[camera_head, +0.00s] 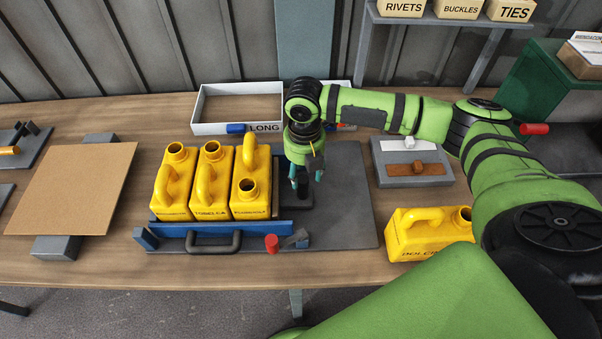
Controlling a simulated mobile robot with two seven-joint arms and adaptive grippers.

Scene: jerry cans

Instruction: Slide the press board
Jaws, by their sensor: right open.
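A long blue board (260,229) with a dark handle (209,240) stands on the near side of three yellow jerry cans, and looks like the press board. The cans, a left one (173,190), a middle one (213,190) and a right one (251,190), stand upright side by side on a dark grey base plate (340,215). My right gripper (306,179) points down, open and empty, just right of the right can and beyond the board's right end. It is apart from the board's handle. My left gripper is out of view.
A red knob (271,243) sits at the board's near right. A white tray (205,128) lies behind the cans. A brown panel (70,190) lies left. A grey block with a brown piece (413,168) is at the right.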

